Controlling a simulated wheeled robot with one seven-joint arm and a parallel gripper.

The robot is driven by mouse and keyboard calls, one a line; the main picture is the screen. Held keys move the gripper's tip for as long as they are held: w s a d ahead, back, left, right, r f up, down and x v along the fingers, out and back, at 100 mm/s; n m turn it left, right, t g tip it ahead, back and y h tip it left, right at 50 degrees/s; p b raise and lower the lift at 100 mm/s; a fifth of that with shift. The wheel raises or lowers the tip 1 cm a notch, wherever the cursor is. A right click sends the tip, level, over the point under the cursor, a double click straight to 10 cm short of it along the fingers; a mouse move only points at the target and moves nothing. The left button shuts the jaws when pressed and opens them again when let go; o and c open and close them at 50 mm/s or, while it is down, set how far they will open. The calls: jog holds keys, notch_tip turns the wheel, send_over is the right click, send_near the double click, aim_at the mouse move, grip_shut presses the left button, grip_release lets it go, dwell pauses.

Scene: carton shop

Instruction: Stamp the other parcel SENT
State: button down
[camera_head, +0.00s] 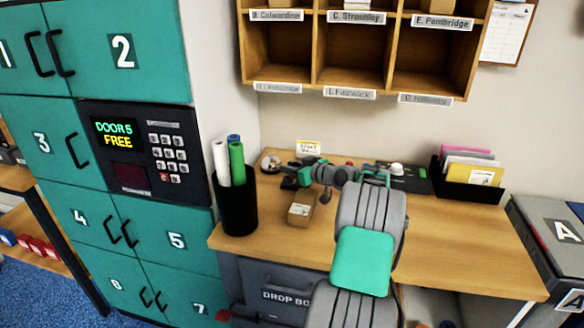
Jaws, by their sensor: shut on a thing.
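A small brown parcel (301,208) with a white label lies on the wooden counter (445,235), right of the black pen cup. My gripper (301,177) is just behind and above the parcel, at the end of my grey and green arm, which reaches in from the lower right. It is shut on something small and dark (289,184). Too little of this shows to tell whether it is a stamp. My wrist hides part of the counter behind it. I cannot make out a SENT mark on the parcel, and no second parcel is clear on the counter.
The black cup (237,204) with rolled papers stands at the counter's left. A black file box (470,185) with envelopes stands at the back right, beside a dark tray (413,181). Pigeonholes (360,60) hang above; teal lockers (100,150) stand left. The counter's right front is clear.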

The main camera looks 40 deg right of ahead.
dwell(0.3)
notch_tip(320, 180, up, 7)
jog(key=p, duration=0.2)
dwell(0.4)
